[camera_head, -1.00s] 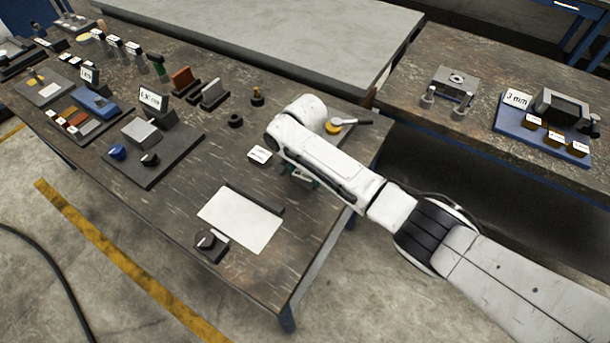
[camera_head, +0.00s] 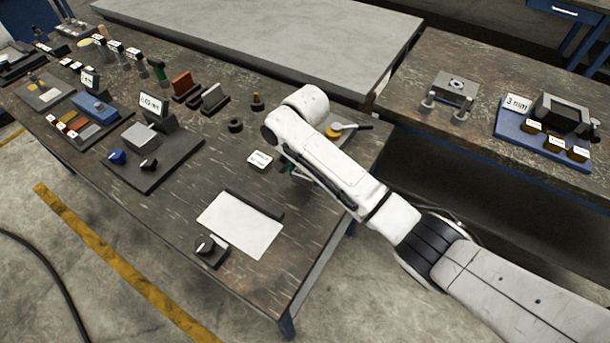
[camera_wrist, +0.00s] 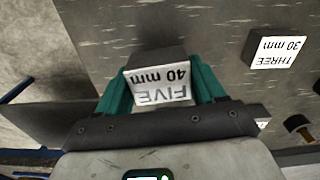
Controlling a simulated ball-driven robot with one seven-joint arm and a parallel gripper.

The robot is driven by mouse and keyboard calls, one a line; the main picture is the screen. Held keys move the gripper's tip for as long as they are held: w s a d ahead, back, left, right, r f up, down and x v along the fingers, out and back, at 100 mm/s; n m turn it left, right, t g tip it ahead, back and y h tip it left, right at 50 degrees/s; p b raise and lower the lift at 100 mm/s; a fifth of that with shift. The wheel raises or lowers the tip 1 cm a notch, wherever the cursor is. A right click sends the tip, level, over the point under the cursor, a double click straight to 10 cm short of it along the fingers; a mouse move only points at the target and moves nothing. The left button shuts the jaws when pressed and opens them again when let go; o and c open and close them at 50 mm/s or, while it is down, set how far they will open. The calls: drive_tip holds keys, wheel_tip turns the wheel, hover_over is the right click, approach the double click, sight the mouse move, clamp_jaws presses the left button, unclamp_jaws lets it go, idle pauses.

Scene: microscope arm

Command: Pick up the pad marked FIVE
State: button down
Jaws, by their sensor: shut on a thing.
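The pad marked FIVE, 40 mm (camera_wrist: 158,88), is a dark block with a white label, seen upside down in the wrist view. My gripper (camera_wrist: 162,76) has its teal fingers on either side of this pad and is shut on it. In the head view my arm hides the held pad, and only a bit of teal finger shows under the wrist. I cannot tell how far the pad is above the bench.
A pad marked THREE, 30 mm (camera_wrist: 278,52), lies to the right in the wrist view. In the head view a white plate (camera_head: 240,224), a black knob (camera_head: 207,247) and a black ring (camera_head: 235,125) are on the bench. The bench edge is close by.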

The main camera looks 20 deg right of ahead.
drive_tip(key=s+a+r+p, duration=0.1)
drive_tip(key=s+r+p, duration=0.7)
drive_tip(key=s, duration=0.4)
drive_tip(key=shift+s+a+r, duration=0.4)
drive_tip(key=shift+r, duration=0.1)
